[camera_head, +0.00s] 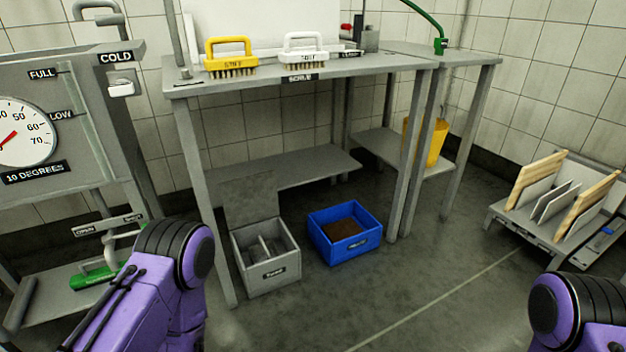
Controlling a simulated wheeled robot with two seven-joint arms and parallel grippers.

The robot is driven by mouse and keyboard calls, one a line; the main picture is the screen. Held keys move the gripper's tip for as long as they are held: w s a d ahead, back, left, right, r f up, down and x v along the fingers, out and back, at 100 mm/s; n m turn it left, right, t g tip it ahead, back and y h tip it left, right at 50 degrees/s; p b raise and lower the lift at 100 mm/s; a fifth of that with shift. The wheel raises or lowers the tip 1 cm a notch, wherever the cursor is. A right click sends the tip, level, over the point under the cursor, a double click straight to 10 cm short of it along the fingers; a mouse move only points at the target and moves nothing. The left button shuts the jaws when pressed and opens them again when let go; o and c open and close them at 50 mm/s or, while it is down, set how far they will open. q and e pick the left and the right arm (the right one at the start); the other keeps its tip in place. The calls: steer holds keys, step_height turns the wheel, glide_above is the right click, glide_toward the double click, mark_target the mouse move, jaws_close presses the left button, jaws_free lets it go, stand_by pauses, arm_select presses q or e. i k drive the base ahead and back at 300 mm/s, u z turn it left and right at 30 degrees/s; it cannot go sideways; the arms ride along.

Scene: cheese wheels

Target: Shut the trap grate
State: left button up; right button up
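A grey open-topped box (246,277) stands on the floor under the left part of the metal table. Its small dark front label is too blurred to read surely. Its top is uncovered, and upright dividers show inside. A flat grey panel (250,197) stands upright at its back edge; it looks like the raised trap grate, but its hinge cannot be made out. My purple arm links show at the lower left and lower right. Neither gripper is in view.
A blue crate (361,249) with brown contents stands right of the grey box. The metal table (370,66) holds a yellow brush (231,56) and a white brush (303,50). A board rack (519,232) stands at right. The middle floor is clear.

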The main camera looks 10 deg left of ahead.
mark_target(245, 201)
steer(key=z, duration=0.25)
steer(key=i, duration=0.95)
steer(key=u, duration=1.7)
